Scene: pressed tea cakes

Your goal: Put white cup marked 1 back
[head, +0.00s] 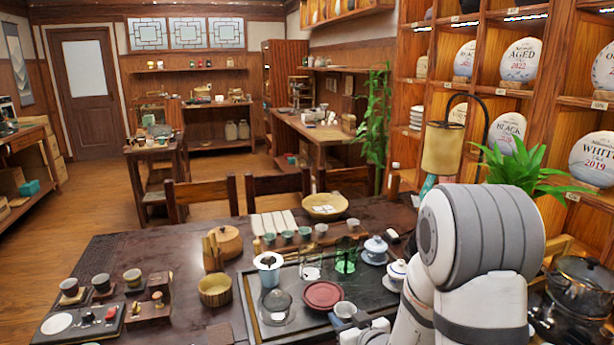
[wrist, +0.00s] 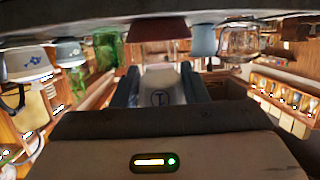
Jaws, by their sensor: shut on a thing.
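A white cup (wrist: 160,85) with a dark blue mark sits between the two fingers of my gripper (wrist: 160,97) in the wrist view. That view is upside down, and the mark reads like an inverted 1. My gripper is shut on the cup. In the head view the cup (head: 345,310) is at the front right of the dark tea tray (head: 248,310), beside a red-brown round dish (head: 323,294). My gripper (head: 355,322) is partly hidden there by my arm. I cannot tell whether the cup touches the tray.
A glass pitcher (head: 275,306), a green glass piece (head: 346,254) and lidded white bowls (head: 375,250) (head: 396,272) stand close around. A row of small cups (head: 287,235) stands behind the tray, near a woven round tray (head: 324,205). Pale cloth strips (head: 273,221) lie farther back.

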